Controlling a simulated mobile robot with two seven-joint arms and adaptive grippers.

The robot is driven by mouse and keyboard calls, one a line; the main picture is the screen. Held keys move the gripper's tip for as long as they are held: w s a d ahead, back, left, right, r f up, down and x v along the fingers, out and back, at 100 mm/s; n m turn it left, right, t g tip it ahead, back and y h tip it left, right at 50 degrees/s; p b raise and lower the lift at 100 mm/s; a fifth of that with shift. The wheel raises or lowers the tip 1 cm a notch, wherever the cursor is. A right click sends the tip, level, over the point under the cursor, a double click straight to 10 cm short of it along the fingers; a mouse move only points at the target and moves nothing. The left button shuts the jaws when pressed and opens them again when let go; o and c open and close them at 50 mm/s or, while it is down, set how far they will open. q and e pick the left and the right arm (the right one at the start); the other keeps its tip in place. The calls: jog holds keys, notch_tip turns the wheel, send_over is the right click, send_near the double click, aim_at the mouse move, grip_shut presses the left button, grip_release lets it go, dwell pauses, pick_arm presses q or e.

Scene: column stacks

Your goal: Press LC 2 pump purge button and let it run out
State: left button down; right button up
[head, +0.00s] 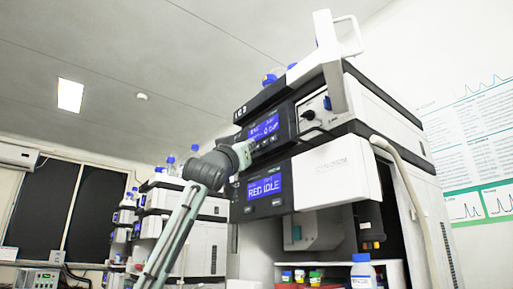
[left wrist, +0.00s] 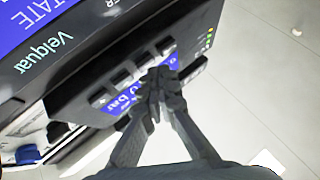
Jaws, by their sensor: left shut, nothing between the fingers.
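The nearest column stack (head: 400,120) fills the right half of the head view; its small top label seems to read LC 3. Its pump module has a lit blue display (head: 264,128). My left gripper (head: 244,153) is at the lower left of this module's front, partly hidden by my own wrist. In the left wrist view the left gripper (left wrist: 158,85) is shut and empty, its fingertips over a dark panel with a row of grey buttons (left wrist: 121,76) and a blue display (left wrist: 124,102). The tips hide part of the panel; I cannot tell whether they touch a button. My right gripper is not in view.
Below the pump, a white module has a blue display reading RED IDLE (head: 264,187). A blue-capped bottle (head: 363,272) and small vials (head: 314,278) stand lower down. Other stacks (head: 200,235) stand behind at left. A pale hose (head: 400,160) hangs at right.

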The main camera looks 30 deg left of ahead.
pick_arm(q)
jog(key=shift+w+d, duration=0.15)
jog(key=shift+w, duration=0.25)
dwell(0.5)
jog(key=shift+s, duration=0.15)
jog(key=shift+s+a, duration=0.3)
jog(key=shift+s, duration=0.35)
jog(key=s, duration=0.1)
jog(key=s+a+b, duration=0.1)
jog(key=s, duration=0.1)
jog(key=s+a, duration=0.1)
jog(key=shift+s+b, duration=0.3)
dwell(0.3)
dwell(0.7)
